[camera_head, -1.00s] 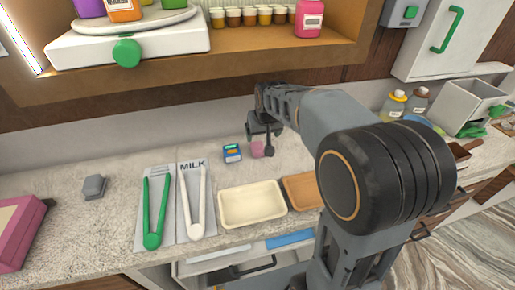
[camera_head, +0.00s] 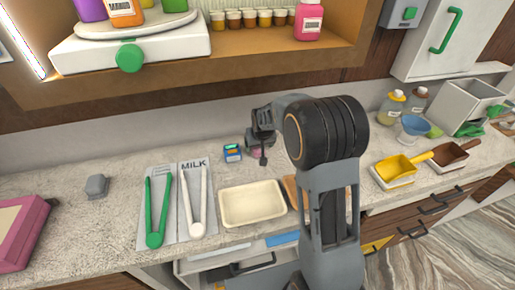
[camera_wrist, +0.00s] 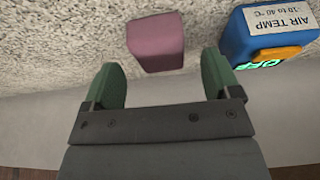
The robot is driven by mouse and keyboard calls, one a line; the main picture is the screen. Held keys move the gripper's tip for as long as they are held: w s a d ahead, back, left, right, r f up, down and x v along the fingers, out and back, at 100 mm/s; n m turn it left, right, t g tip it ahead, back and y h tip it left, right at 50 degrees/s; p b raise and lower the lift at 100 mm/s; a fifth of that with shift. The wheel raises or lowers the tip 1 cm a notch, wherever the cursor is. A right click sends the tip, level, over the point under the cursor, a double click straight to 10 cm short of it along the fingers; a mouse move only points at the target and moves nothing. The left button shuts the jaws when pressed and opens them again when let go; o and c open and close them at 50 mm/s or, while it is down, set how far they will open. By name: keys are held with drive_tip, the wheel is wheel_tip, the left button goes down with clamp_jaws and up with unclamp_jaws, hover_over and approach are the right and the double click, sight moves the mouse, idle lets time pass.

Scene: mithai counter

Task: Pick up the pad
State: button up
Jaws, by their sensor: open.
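A small pink block (camera_head: 256,153), which looks like the pad, stands on the speckled counter near the back wall. In the head view my gripper partly hides it. In the wrist view the pink block (camera_wrist: 157,42) lies just beyond the fingertips, roughly centred between them. My gripper (camera_wrist: 161,76) is open, with two green finger pads and nothing between them. In the head view my gripper (camera_head: 259,152) is low over the counter by the block. I cannot tell if it touches the block.
A blue air-temperature meter (camera_head: 232,153) stands close on the left of the block, near one finger in the wrist view (camera_wrist: 248,45). A cream tray (camera_head: 252,222) is in front. Green tongs (camera_head: 154,238) and white tongs (camera_head: 197,228) lie left. A shelf (camera_head: 250,75) overhangs behind.

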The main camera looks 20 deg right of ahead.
drive_tip(key=shift+x, duration=1.1)
drive_tip(key=shift+c, duration=0.2)
drive_tip(key=c, duration=1)
drive_tip(key=shift+o, duration=0.2)
drive_tip(key=shift+r, duration=0.1)
